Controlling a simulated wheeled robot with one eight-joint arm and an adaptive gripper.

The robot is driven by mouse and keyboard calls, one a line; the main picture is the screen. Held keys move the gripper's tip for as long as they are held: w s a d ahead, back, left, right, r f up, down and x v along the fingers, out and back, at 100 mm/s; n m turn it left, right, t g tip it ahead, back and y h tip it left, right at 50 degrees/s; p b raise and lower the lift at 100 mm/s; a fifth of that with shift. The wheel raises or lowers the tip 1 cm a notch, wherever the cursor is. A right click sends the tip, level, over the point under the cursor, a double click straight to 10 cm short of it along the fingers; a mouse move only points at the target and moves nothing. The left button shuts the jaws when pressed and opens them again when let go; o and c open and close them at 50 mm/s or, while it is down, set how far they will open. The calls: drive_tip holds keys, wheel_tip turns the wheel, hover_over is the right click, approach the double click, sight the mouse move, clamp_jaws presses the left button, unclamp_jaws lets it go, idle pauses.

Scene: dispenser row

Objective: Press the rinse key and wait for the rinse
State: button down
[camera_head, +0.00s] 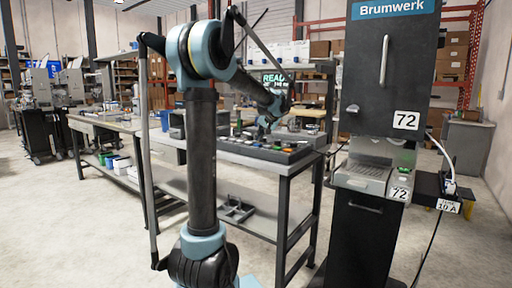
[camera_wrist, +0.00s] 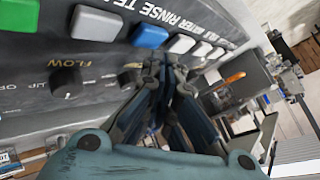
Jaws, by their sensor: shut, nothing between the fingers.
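In the wrist view, a dark control panel (camera_wrist: 105,60) fills the upper left. It carries a row of keys: a green key (camera_wrist: 18,15), a white key (camera_wrist: 95,23), a blue key (camera_wrist: 150,35) and several more white ones. The printed words RINSE and WATER run along the row; the blue key is close to RINSE. My gripper (camera_wrist: 165,68) is shut and empty, its tips just below the blue key in the picture. I cannot tell whether they touch the panel. In the head view, my arm partly hides a green-lit display (camera_head: 274,79) reading "REA…".
Dark knobs (camera_wrist: 66,84) sit below the keys, one marked FLOW. In the head view, a tray of small parts (camera_head: 270,149) lies on the workbench. A black Brumwerk machine (camera_head: 385,75) labelled 72 stands at right. Open concrete floor (camera_head: 95,215) lies at left.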

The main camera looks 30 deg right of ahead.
drive_tip(key=shift+f, duration=0.15)
drive_tip(key=shift+f, duration=0.25)
drive_tip(key=shift+f, duration=0.45)
idle(0.9)
drive_tip(key=shift+r, duration=0.9)
drive_tip(key=shift+r, duration=0.1)
drive_tip(key=shift+r, duration=2.4)
drive_tip(key=shift+a, duration=0.1)
